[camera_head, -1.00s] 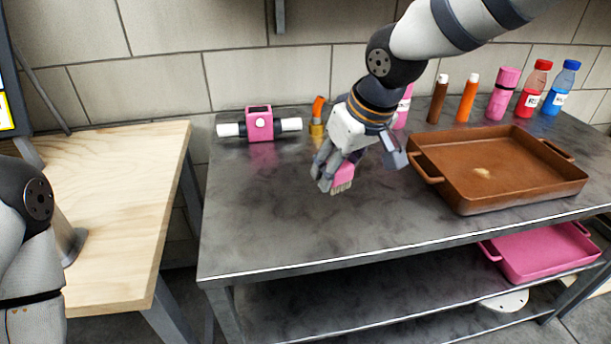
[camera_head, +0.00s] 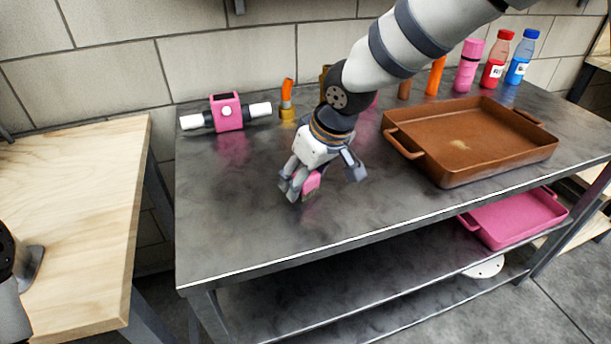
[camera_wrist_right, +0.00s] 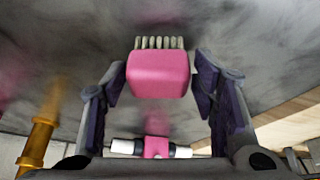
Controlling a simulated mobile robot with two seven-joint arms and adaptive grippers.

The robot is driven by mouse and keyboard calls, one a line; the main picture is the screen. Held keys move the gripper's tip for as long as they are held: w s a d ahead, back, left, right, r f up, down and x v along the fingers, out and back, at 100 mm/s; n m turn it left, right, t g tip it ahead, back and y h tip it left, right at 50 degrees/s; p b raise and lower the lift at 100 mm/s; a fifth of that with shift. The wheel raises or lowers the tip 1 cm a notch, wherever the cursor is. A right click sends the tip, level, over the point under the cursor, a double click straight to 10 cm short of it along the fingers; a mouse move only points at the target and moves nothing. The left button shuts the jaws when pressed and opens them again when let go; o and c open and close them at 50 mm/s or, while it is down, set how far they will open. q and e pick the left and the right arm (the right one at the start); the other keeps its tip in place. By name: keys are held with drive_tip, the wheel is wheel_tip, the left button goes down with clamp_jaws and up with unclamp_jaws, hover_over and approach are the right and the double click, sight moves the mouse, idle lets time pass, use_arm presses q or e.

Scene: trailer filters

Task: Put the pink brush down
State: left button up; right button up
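The pink brush (camera_head: 312,183) is at the middle of the grey metal table (camera_head: 235,235), its pale bristles near the table top. I cannot tell whether it fully rests there. In the right wrist view the brush (camera_wrist_right: 158,75) shows as a pink block with bristles at the far end. My right gripper (camera_head: 322,180) is around it, and its fingers (camera_wrist_right: 160,85) stand on both sides with small gaps to the brush. It looks open.
A brown tray (camera_head: 414,155) stands to the right, with several bottles behind it, including a pink one (camera_head: 468,66). A pink device with white ends (camera_head: 227,112) and an orange-handled item (camera_head: 287,95) stand at the back. The table's front left is clear. A pink tray (camera_head: 515,218) is below.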

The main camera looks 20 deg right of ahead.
drive_tip(key=shift+s+r, duration=0.1)
drive_tip(key=shift+r, duration=0.15)
use_arm(q)
drive_tip(key=w+r+t+p, duration=0.1)
drive_tip(key=w+r+p, duration=0.1)
drive_tip(key=shift+w+r, duration=0.25)
drive_tip(key=shift+w, duration=0.05)
use_arm(e)
drive_tip(key=v, duration=1.1)
drive_tip(key=shift+r, duration=0.4)
drive_tip(key=shift+s+d+f, duration=0.1)
